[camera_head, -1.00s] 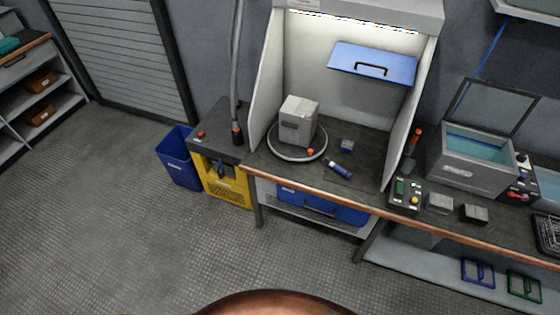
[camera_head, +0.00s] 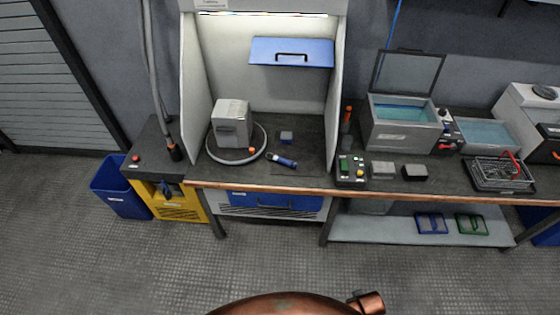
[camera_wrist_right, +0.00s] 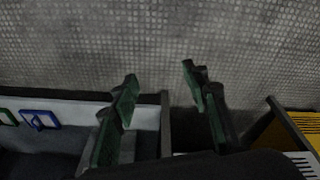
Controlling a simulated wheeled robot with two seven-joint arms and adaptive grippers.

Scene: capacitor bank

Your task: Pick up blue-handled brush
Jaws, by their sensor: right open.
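A blue-handled tool with a dark band and a pale end (camera_head: 281,161), which looks like the brush, lies on the dark bench top inside the open-fronted hood, near its front edge. Its bristles are too small to make out. A small grey-blue block (camera_head: 286,137) sits just behind it. My right gripper (camera_wrist_right: 160,76) is open and empty in the right wrist view, with the floor and a bench's lower shelf beyond it. The brush is not in the wrist view. No gripper shows in the head view.
A grey block (camera_head: 231,122) stands on a round plate (camera_head: 216,154) left of the brush. The hood's side walls (camera_head: 335,95) flank it. A control box (camera_head: 350,170) and a blue-liquid bath (camera_head: 402,125) stand to the right. The floor in front (camera_head: 100,260) is clear.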

